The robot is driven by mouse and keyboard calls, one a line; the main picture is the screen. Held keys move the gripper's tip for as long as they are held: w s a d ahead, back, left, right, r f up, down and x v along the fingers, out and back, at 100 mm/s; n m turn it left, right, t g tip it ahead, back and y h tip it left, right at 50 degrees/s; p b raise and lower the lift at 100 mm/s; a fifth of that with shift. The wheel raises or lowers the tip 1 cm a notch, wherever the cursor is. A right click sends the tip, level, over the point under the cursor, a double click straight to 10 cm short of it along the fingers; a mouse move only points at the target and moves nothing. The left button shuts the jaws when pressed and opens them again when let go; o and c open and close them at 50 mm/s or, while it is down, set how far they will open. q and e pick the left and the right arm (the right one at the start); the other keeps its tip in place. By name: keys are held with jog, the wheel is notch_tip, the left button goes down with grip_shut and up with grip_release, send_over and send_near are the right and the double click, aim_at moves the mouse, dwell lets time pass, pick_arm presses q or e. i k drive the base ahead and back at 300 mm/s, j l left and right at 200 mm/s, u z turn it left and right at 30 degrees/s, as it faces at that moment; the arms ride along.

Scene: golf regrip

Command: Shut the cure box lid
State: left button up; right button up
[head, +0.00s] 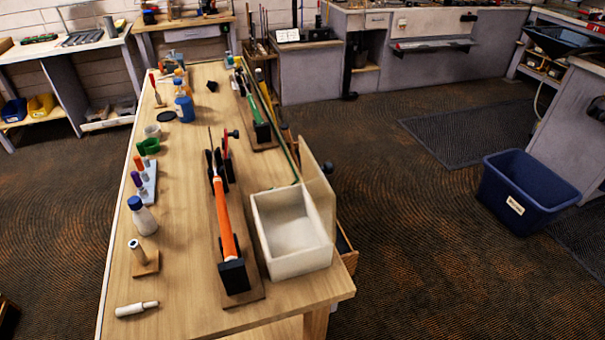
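The cure box (300,265) is an open-topped cream box near the front right corner of the wooden workbench. Its inside shows a bare pale floor and looks empty. Its lid (318,195) is a flat tan panel standing upright along the box's right side, so the box is open. A dark round knob (328,168) shows just beyond the lid's right edge; I cannot tell if it is part of the lid. Neither of my grippers is in view.
Left of the box, an orange grip (224,215) lies in a black-ended stand on a wooden board. Bottles, cups and small tools line the bench's left edge. A green shaft (275,125) runs toward the box's back. A blue bin (525,190) stands on the floor at right.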

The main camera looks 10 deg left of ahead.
aim_at(323, 198)
jog(key=i+l+u, duration=0.15)
jog(key=l+u, duration=0.2)
jog(key=i+l+u, duration=0.15)
jog(key=l+u, duration=0.55)
jog(key=l, duration=0.15)
jog(key=l+u, duration=0.35)
jog(key=l, duration=0.15)
jog(key=i, duration=0.05)
